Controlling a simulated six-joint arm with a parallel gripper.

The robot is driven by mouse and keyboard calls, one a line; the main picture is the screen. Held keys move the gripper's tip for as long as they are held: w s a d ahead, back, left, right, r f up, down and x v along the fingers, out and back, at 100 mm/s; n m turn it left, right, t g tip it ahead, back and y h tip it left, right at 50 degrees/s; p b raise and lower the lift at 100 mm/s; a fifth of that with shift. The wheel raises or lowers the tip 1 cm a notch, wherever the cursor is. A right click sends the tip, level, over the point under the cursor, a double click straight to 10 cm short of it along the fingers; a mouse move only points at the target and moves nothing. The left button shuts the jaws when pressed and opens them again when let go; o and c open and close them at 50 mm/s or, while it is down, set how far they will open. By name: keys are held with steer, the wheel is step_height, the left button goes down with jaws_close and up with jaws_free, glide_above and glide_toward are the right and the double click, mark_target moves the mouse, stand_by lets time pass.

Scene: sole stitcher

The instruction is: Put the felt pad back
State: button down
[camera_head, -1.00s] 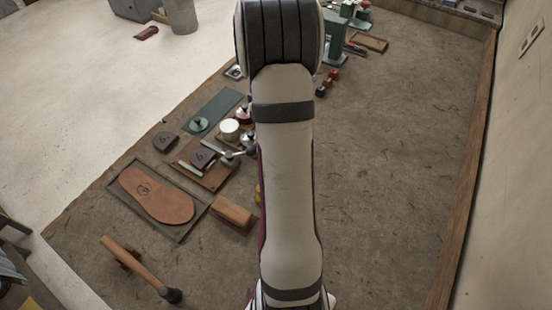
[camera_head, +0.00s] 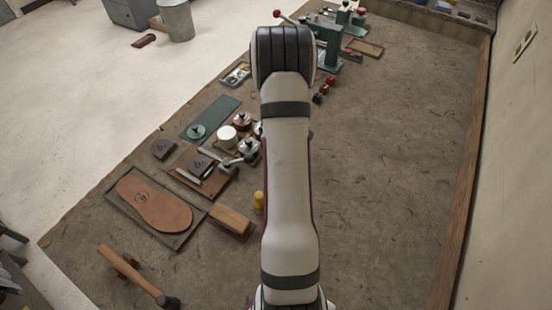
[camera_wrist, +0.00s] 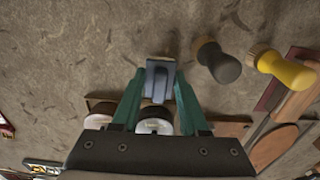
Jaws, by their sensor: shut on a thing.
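In the head view my arm hides the gripper and the held piece.
On the mat (camera_head: 390,150) lie a leather sole (camera_head: 153,204) on a dark tray, a wooden-backed brush (camera_head: 231,220), a hammer (camera_head: 130,268), a green plate (camera_head: 212,116) and a white-topped round (camera_head: 227,136). Dark-handled (camera_wrist: 218,63) and yellow-handled (camera_wrist: 287,70) tools stand close right in the wrist view. The mat's right side is clear.

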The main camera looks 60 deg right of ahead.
steer(key=shift+f, duration=0.6)
steer(key=shift+f, duration=0.15)
steer(key=shift+c, duration=2.2)
jaws_free()
